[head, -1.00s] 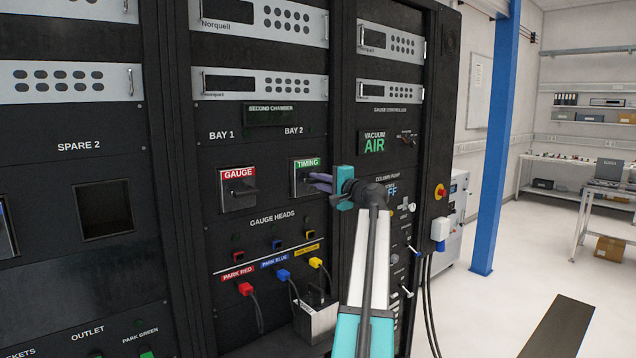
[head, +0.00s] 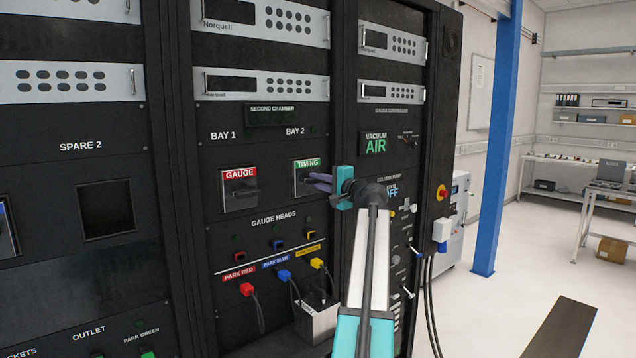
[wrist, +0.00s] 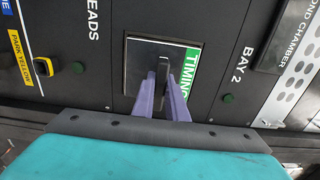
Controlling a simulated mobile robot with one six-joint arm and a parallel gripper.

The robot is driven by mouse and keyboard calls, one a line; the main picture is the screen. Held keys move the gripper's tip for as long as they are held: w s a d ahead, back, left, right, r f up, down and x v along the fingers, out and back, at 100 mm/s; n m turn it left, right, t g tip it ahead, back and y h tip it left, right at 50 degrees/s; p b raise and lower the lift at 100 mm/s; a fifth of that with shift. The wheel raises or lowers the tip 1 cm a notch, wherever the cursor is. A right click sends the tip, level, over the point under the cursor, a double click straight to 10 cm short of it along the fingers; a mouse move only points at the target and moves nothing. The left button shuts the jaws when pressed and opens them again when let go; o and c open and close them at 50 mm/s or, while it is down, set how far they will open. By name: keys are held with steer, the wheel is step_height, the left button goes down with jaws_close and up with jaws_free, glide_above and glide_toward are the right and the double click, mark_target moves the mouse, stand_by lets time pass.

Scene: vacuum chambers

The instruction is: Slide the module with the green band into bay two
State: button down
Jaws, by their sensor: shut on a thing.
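The module with the green band, marked TIMING (head: 302,167), sits in the bay two opening, under the BAY 2 label. In the wrist view its dark face and green band (wrist: 190,73) show square to the panel. It looks close to flush, but I cannot tell whether it is fully seated. My gripper (head: 316,182) reaches it from the right. In the wrist view its purple fingers (wrist: 163,92) are shut on the module's dark upright handle (wrist: 162,72). The fingers hide part of the face.
The red-banded GAUGE module (head: 239,203) sits in bay one to the left. Below are gauge head sockets and parked red (head: 247,289), blue (head: 284,275) and yellow (head: 317,263) plugs with hanging cables. A dark green lamp (wrist: 228,99) is beside the BAY 2 label.

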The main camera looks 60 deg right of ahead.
steer(key=shift+w+r, duration=0.15)
steer(key=shift+r, duration=0.05)
stand_by(0.6)
steer(key=c, duration=1.7)
jaws_free()
steer(key=shift+w, duration=0.1)
steer(key=shift+f, duration=0.1)
steer(key=shift+f, duration=0.1)
steer(key=shift+b+v, duration=0.4)
steer(key=shift+v, duration=2.65)
steer(key=shift+d, duration=0.1)
